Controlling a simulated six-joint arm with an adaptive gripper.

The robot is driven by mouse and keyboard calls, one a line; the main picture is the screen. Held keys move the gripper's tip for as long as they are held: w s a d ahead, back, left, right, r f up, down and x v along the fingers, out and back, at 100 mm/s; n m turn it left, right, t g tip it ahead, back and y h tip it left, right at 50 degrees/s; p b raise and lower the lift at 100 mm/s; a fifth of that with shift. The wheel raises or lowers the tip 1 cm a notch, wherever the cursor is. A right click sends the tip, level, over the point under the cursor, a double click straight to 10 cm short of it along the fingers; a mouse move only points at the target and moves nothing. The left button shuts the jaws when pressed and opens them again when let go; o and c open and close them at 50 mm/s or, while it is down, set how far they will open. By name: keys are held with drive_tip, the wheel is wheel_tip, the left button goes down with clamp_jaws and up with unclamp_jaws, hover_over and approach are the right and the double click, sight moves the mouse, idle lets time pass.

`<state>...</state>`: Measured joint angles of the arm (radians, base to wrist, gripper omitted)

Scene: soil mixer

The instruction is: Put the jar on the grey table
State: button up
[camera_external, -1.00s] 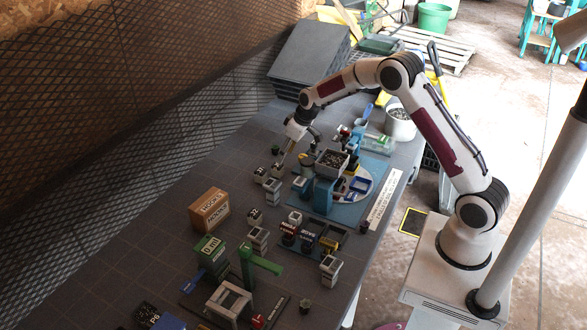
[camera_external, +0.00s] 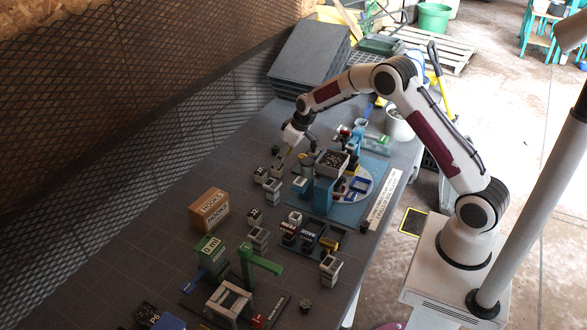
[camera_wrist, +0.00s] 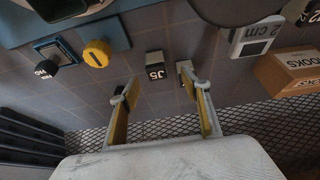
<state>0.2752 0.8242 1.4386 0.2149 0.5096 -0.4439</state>
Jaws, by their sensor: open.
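My gripper (camera_external: 276,170) is open and empty, pointing down over the grey table (camera_external: 175,215) at its far part. In the wrist view its two yellow-lined fingers (camera_wrist: 155,90) stand apart. A small dark block with a white face marked J5 (camera_wrist: 155,70) lies just beyond the fingertips, between them in the picture. A similar pale-and-dark piece (camera_wrist: 184,68) shows by the right fingertip. A round yellow-topped item (camera_wrist: 97,53) stands left of the J5 block; it may be the jar, but I cannot tell for sure.
A blue mat (camera_external: 335,205) with a blue stand and grey bin (camera_external: 331,164) lies right of my gripper. A cardboard box (camera_external: 209,209) stands nearer the camera. Stacked dark trays (camera_external: 308,55) are at the back. Bare table lies left of the box, beside the mesh wall.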

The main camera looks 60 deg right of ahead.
drive_tip(key=shift+w+d+f, duration=0.2)
drive_tip(key=shift+w+f, duration=0.25)
drive_tip(key=shift+f, duration=0.15)
drive_tip(key=shift+w+d+f, duration=0.15)
drive_tip(key=shift+w+f, duration=0.25)
drive_tip(key=shift+f, duration=0.2)
drive_tip(key=shift+x, duration=1.15)
drive_tip(key=c, duration=1.3)
drive_tip(key=shift+r, duration=0.1)
wheel_tip(320, 180, up, 10)
